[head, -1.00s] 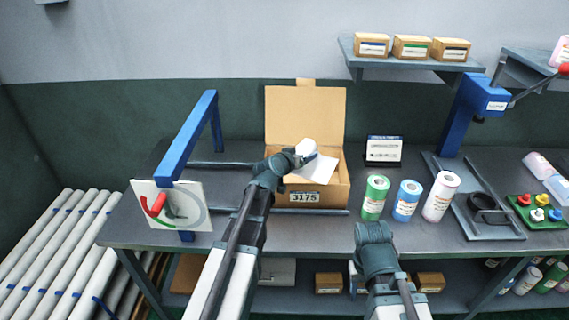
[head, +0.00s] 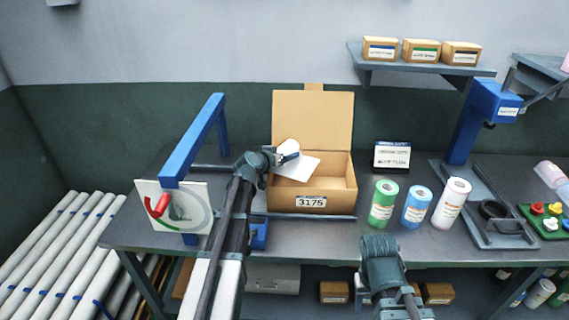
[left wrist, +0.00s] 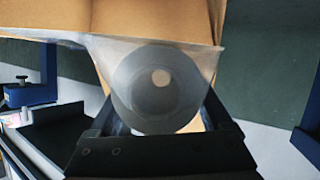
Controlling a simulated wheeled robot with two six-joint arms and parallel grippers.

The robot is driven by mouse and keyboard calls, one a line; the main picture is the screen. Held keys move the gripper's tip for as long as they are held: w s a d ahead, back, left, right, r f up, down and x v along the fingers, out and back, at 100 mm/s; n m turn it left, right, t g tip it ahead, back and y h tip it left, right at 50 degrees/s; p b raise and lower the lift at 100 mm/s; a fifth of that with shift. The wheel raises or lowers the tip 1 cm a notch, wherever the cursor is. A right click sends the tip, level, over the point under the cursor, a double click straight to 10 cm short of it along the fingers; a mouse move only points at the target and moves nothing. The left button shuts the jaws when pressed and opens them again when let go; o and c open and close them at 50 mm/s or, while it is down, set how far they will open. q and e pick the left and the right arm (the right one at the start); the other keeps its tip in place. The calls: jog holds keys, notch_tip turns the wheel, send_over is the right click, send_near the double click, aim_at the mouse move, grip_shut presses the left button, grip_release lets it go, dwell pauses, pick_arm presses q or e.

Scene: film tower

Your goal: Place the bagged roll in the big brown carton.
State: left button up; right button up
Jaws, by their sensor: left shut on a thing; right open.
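The big brown carton (head: 345,195) stands open on the bench with its lid up at the back and the label 3175 on its front. My left gripper (head: 287,158) is shut on the bagged roll (head: 289,147), a white roll in a clear bag, and holds it over the left part of the carton. In the left wrist view the roll (left wrist: 155,88) shows end-on between the fingers, with the bag spread around it. My right gripper (head: 380,248) is low at the bench's front edge; its fingertips are hard to make out.
Green (head: 383,203), blue (head: 416,206) and white (head: 451,203) rolls stand right of the carton. A small sign (head: 392,156) stands behind them. A blue frame (head: 195,140) stands to the left. A white sheet (head: 298,167) shows at the carton's opening.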

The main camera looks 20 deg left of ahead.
pick_arm(q)
jog(key=shift+f+b, duration=0.35)
jog(key=shift+f, duration=0.55)
pick_arm(e)
jog(key=shift+f, duration=0.9)
pick_arm(q)
jog(key=shift+f, duration=0.25)
jog(key=o, duration=1.5)
jog(key=shift+r, duration=0.1)
pick_arm(e)
jog(key=shift+f, duration=0.15)
pick_arm(q)
jog(key=shift+r, duration=0.2)
jog(key=shift+p+v, duration=2.3)
jog(key=shift+v, duration=3.75)
pick_arm(e)
jog(key=shift+r, duration=2.45)
